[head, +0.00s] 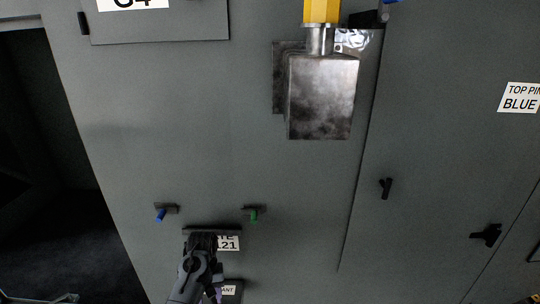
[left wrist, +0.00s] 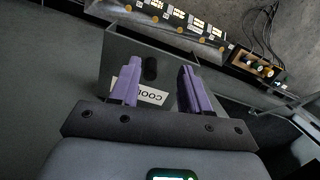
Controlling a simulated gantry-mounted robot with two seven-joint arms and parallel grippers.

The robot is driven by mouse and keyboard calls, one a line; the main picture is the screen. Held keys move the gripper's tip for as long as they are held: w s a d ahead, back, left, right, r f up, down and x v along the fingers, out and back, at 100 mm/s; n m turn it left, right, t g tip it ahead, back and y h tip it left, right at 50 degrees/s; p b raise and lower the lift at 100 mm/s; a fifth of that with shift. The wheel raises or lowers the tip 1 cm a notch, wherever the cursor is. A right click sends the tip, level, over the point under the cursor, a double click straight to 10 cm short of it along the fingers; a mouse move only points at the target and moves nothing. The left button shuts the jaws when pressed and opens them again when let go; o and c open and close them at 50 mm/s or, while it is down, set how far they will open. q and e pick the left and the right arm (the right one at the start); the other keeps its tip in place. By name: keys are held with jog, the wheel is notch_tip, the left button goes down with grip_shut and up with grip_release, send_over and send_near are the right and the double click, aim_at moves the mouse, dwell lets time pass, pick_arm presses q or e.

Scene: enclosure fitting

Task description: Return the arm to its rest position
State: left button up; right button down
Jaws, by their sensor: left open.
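In the left wrist view, the fingers point toward a dark grey box (left wrist: 125,48) with a partly covered white label starting "COOL" (left wrist: 150,94). I cannot tell whether they touch it. In the head view, my left arm hangs at bottom centre, partly covering a plate labelled "121" (head: 229,243). A purple finger part (head: 218,294) shows beside a label ending "ANT" (head: 228,290). My right gripper is in neither view.
A grey cabinet front (head: 200,130) fills most of the head view. A metal box (head: 322,95) under a yellow post juts out at the top. Blue (head: 160,215) and green (head: 254,214) pins and black latches (head: 386,188) stick out. A terminal block with cables (left wrist: 258,66) lies right.

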pick_arm(q)
jog(key=s+a+f+g+p, duration=0.2)
jog(key=s+f+g, duration=0.1)
jog(key=s+f, duration=1.3)
jog(key=s+a+f+m+p, duration=0.1)
jog(key=s+f, duration=0.1)
jog(key=s, duration=0.9)
jog(key=s+a+f+p, duration=0.1)
jog(key=s+f, duration=0.1)
jog(key=s, duration=0.9)
jog(key=s+r+m+t+p, duration=0.1)
jog(key=s+r+t, duration=0.1)
jog(key=s+r, duration=0.25)
jog(key=w+d+r+m+t, duration=0.1)
jog(key=w+r+t, duration=0.2)
jog(key=r, duration=0.6)
jog(key=w+d+r+m+t, duration=0.1)
jog(key=w+r+t, duration=0.2)
jog(key=r, duration=0.5)
jog(key=shift+d+r+m, duration=0.35)
jog(key=shift+r+m, duration=0.05)
